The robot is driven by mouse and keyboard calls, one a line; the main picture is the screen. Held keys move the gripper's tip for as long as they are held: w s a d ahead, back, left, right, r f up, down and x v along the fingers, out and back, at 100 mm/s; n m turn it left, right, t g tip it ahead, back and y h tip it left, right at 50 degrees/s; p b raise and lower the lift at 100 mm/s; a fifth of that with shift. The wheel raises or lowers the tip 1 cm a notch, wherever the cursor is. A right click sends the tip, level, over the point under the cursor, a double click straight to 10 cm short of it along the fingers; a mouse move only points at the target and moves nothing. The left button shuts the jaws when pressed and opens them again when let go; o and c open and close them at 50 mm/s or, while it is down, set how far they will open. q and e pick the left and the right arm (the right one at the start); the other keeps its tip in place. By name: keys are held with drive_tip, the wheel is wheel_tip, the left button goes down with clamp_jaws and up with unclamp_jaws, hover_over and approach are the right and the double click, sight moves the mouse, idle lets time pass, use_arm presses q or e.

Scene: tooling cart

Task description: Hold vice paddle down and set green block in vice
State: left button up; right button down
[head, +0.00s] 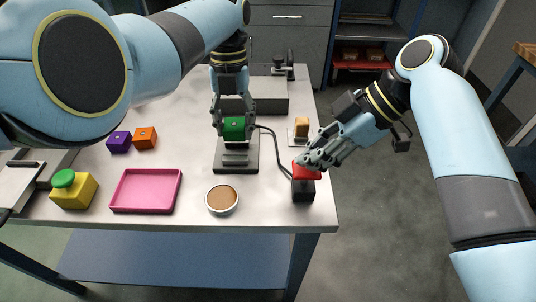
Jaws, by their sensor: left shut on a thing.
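The green block (234,128) is at the vice (236,160), a grey base with a dark top in the middle of the cart. My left gripper (233,112) points down and is shut on the green block, at the vice's far end. Whether the block touches the vice jaws cannot be told. The paddle (306,172) is a red cap on a black box (303,190) at the cart's right edge, with a cable running to the vice. My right gripper (308,161) is at the top of the red paddle, its fingertips seemingly touching it; its finger opening is unclear.
A pink tray (147,207), a cup of brown content (222,212) and a yellow box with a green button (85,195) stand at the front. Purple (119,142) and orange (145,138) blocks lie left. A tan block (301,126) stands right of the vice.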

sight(306, 169)
drive_tip(key=shift+f, duration=1.05)
drive_tip(key=shift+s+f, duration=0.1)
drive_tip(key=shift+f, duration=0.55)
drive_tip(key=shift+d+f, duration=0.1)
drive_tip(key=shift+f, duration=0.15)
use_arm(q)
drive_tip(key=shift+f, duration=0.15)
idle(0.4)
